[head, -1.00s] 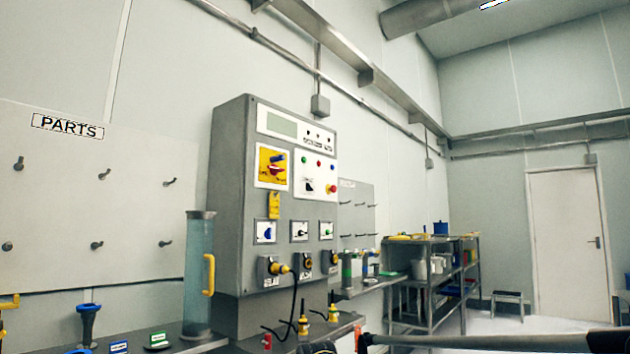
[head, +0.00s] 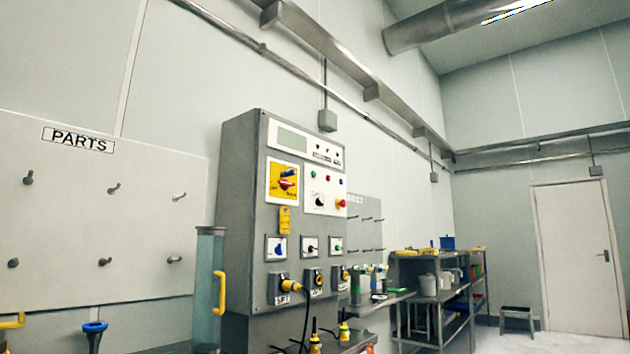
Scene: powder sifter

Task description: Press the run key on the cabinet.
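The grey cabinet (head: 238,190) stands in the middle of the head view, against the wall. Its front has a pale display (head: 291,139) at the top. A white panel below carries a small green button (head: 313,175), a red one (head: 327,178), a black selector (head: 319,201) and a red mushroom knob (head: 341,204). To their left is a yellow plate with a red handle (head: 288,185). Lower are small plates with a blue (head: 278,247), a black and a green control (head: 337,245). The labels are too small to read, so I cannot tell which is the run key. My gripper is not in view.
A clear cylinder with a yellow handle (head: 219,293) stands left of the cabinet. The PARTS pegboard (head: 80,210) is at left. Shelving (head: 403,270) and a door (head: 577,260) are at right.

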